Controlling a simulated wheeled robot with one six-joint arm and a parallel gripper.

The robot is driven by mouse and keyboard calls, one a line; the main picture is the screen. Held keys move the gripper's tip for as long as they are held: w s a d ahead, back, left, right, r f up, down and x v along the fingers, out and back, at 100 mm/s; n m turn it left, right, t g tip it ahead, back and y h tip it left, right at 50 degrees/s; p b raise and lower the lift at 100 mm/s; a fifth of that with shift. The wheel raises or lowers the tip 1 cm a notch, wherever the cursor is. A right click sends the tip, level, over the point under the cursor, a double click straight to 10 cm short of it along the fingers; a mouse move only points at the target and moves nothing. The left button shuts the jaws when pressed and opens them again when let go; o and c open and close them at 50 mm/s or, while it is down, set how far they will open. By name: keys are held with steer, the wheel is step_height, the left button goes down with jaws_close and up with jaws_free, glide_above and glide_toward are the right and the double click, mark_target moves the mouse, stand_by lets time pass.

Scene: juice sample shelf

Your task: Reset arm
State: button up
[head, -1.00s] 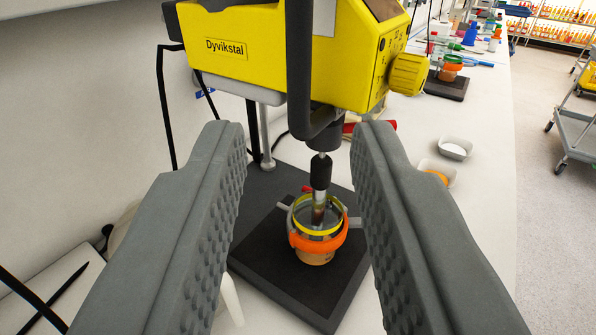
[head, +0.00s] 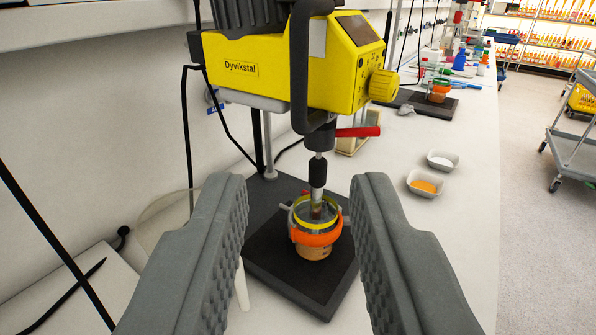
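My gripper (head: 298,185) is open and empty, its two grey ridged fingers wide apart in the foreground. Beyond them stands a yellow stirring machine (head: 285,65) marked "Dyvikstal", with a knob on its right side and a red lever (head: 358,132) below its head. Its shaft (head: 317,175) reaches down into a small cup (head: 314,251) with an orange band and a yellow rim ring. The cup stands on the machine's black base plate (head: 290,285), between the fingers in the picture but apart from them.
Two white dishes stand right of the machine, one with white contents (head: 443,160) and one with orange powder (head: 425,185). A second black plate (head: 425,104) with a cup is farther back. A grey trolley (head: 575,150) stands on the floor. A black cable hangs at left.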

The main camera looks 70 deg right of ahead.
steer(key=s+d+f+n+t+y, duration=0.1)
steer(key=s+f+n+t+y, duration=0.3)
steer(key=s+f+n+y, duration=0.8)
steer(key=s+a+n+t+y, duration=0.1)
steer(key=s+t, duration=0.3)
steer(key=s, duration=0.4)
steer(key=s+a+r+n+t+y, duration=0.1)
steer(key=s+a+t+y, duration=0.2)
steer(key=s, duration=0.6)
steer(key=shift+a+t+y, duration=0.4)
steer(key=shift+y, duration=0.2)
